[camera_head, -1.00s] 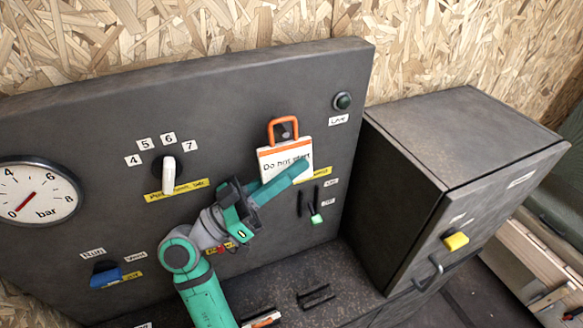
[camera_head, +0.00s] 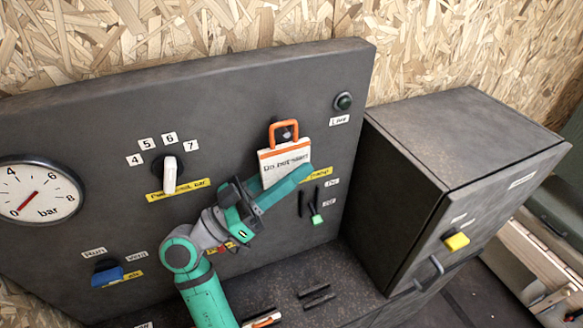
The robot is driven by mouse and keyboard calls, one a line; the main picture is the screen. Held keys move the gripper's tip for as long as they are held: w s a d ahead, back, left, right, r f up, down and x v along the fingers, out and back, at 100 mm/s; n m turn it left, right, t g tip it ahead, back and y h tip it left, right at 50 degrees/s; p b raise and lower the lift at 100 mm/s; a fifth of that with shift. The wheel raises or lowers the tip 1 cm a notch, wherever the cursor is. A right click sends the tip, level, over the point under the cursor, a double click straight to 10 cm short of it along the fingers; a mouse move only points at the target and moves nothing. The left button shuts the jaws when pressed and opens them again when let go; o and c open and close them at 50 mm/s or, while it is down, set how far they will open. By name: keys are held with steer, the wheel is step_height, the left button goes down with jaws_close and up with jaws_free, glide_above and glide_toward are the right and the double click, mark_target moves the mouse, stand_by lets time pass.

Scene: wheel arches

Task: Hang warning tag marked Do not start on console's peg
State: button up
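The warning tag (camera_head: 275,166) is white with an orange top band, the black words "Do not start" and an orange loop (camera_head: 284,127). It is against or just in front of the dark console panel (camera_head: 235,105), tilted slightly. A dark peg-like part (camera_head: 284,136) shows inside the loop; I cannot tell whether the loop rests on it. My gripper (camera_head: 300,177) reaches up from the lower left. Its teal finger covers the tag's lower right part, and it appears shut on the tag. The other finger is hidden.
A white selector knob (camera_head: 169,174) and a pressure gauge (camera_head: 38,190) are on the panel to the left. A dark cabinet (camera_head: 465,140) stands at right.

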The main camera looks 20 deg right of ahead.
steer(key=shift+w+a+f, duration=0.1)
steer(key=shift+w+f, duration=0.15)
steer(key=shift+w, duration=0.05)
steer(key=v, duration=1)
steer(key=shift+s+a, duration=0.3)
steer(key=shift+s, duration=0.05)
